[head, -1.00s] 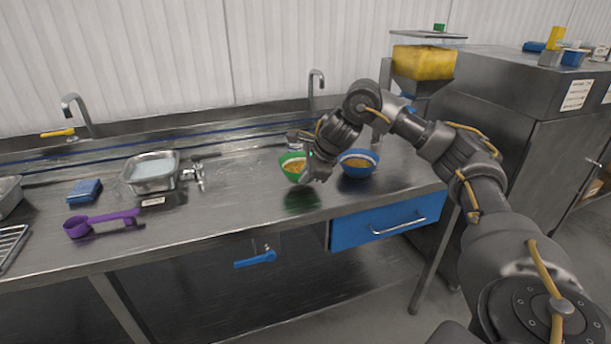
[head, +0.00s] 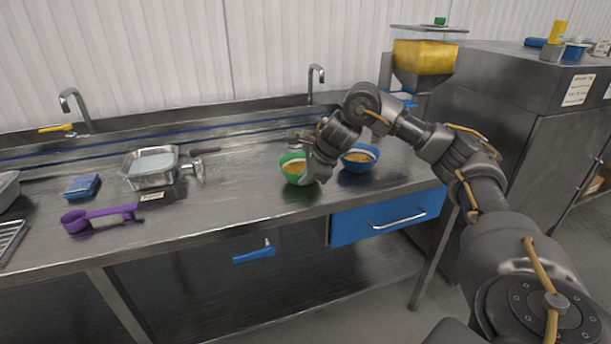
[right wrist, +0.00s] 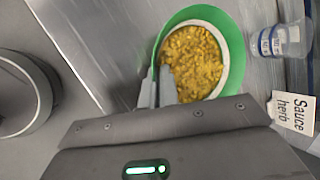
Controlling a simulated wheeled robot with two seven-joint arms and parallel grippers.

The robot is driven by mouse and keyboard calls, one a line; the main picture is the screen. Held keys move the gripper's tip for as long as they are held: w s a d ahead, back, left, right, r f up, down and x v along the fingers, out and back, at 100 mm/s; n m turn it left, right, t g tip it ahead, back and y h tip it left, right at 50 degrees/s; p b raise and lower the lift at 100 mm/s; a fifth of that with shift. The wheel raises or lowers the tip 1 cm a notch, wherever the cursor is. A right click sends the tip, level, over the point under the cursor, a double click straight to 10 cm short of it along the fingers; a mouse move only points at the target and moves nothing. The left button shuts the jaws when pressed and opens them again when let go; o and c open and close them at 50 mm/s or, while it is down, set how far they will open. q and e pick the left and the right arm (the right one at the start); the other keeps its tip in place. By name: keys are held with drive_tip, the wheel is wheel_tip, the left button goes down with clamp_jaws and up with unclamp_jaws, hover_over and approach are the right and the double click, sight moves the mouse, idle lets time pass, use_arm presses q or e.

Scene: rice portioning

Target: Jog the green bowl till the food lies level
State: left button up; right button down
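The green bowl (head: 286,171) is near the front right of the steel counter and holds yellow food (right wrist: 192,62). My right gripper (right wrist: 158,88) is shut on its rim, one finger inside and one outside, as the right wrist view shows. The bowl (right wrist: 236,50) looks roughly upright, low at the counter; I cannot tell whether its base touches. The food is grainy and spreads across the bowl, with no tall heap seen. My right gripper (head: 312,178) partly covers the bowl's right side in the head view. My left gripper is not in view.
A blue bowl (head: 359,168) with yellow food stands just right of the green bowl. A clear cup (right wrist: 290,40) and a "Sauce herb" label (right wrist: 293,113) show in the right wrist view. A metal pan (head: 150,182) and purple scoop (head: 75,222) lie left. Counter between is clear.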

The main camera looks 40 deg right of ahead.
drive_tip(key=c, duration=1.6)
unclamp_jaws()
